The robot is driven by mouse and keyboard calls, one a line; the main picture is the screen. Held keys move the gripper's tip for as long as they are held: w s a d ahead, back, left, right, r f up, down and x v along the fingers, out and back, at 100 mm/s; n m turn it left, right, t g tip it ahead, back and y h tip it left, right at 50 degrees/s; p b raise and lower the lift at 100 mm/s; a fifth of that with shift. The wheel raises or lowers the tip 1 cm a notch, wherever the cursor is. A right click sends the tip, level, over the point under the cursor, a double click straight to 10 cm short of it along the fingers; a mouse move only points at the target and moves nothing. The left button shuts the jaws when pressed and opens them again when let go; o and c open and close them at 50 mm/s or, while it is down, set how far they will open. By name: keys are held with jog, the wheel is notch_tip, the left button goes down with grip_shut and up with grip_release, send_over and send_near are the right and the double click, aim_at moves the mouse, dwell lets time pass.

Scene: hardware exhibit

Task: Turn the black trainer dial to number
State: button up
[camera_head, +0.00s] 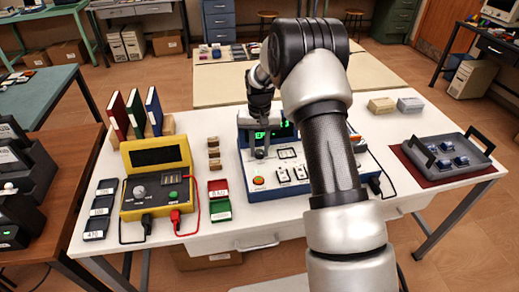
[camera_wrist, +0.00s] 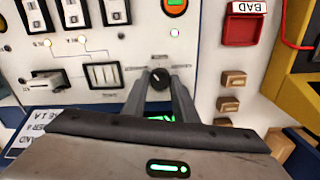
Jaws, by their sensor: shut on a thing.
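The trainer (camera_head: 268,194) is a white panel with a blue body on the white table; its panel fills much of the wrist view (camera_wrist: 135,48). The small black dial (camera_wrist: 159,75) shows in the wrist view between the two fingertips of my gripper (camera_wrist: 161,82). My gripper is shut on the dial, one finger on each side. A pale mark shows on the dial's face. In the head view my gripper (camera_head: 261,150) reaches down to the trainer's upper left, and the dial is hidden there. A green display (camera_head: 284,130) is partly covered by my gripper; its digits are unreadable.
A yellow meter (camera_head: 158,190) with black and red leads stands left of the trainer. Red (camera_head: 218,189) and green (camera_head: 220,210) trays and small wooden blocks (camera_head: 213,153) lie between them. A grey tray (camera_head: 450,158) stands at the right. Switches and a slider surround the dial.

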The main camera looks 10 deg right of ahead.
aim_at(259, 152)
jog(key=shift+n, duration=1.1)
jog(key=o, duration=1.1)
jog(key=shift+c, duration=0.2)
notch_tip(259, 152, up, 18)
jog(key=shift+f+p, duration=0.25)
jog(key=shift+p, duration=0.15)
